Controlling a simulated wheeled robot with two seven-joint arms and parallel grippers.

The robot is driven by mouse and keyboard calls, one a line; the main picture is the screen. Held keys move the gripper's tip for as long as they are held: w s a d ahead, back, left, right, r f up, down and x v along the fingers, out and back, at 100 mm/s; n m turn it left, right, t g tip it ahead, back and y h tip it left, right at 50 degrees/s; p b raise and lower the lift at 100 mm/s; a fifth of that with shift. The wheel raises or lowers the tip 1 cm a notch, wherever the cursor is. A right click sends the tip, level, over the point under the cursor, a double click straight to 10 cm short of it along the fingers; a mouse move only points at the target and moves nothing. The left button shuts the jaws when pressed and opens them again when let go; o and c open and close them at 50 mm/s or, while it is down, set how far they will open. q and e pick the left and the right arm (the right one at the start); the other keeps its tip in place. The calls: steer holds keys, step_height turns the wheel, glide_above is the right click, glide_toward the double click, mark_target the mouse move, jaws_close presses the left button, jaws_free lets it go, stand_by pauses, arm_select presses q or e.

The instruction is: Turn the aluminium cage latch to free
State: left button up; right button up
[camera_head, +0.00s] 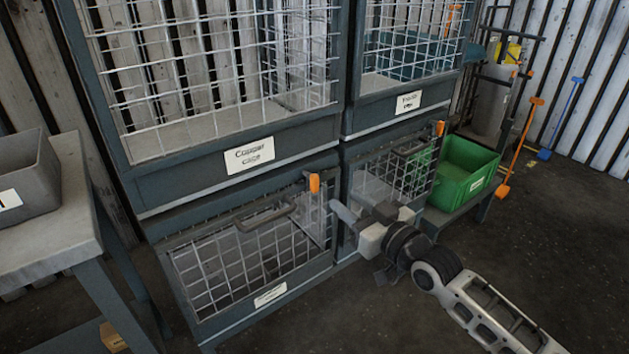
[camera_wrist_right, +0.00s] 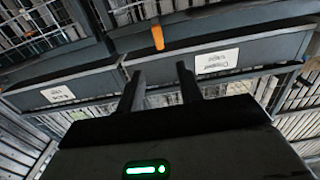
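Two lower wire cages with dark frames show in the head view. The lower left cage (camera_head: 245,262) has a bar handle (camera_head: 265,217) and an upright orange latch (camera_head: 314,183) at its upper right corner. Its label (camera_head: 270,295) is too small to read. The lower right cage (camera_head: 385,175) has another orange latch (camera_head: 439,128). I cannot tell from the labels which is the aluminium cage. My right gripper (camera_head: 358,210) is just right of and below the left latch, apart from it. In the wrist view its fingers (camera_wrist_right: 159,78) are spread and empty, with an orange latch (camera_wrist_right: 157,37) beyond. My left gripper is not in view.
Above are the copper cage (camera_head: 220,100) and another upper cage (camera_head: 410,60). A green bin (camera_head: 462,168) stands right of the lower cages. A grey table (camera_head: 60,215) with a grey bin (camera_head: 25,175) is at the left. The floor at front right is clear apart from my arm.

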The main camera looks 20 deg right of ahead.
mark_target(317, 179)
steer(key=b+x, duration=0.1)
steer(key=x, duration=1)
steer(key=shift+w+a+f+b, duration=0.1)
steer(key=shift+w+a+b, duration=0.05)
steer(key=shift+w+b, duration=0.2)
jaws_close()
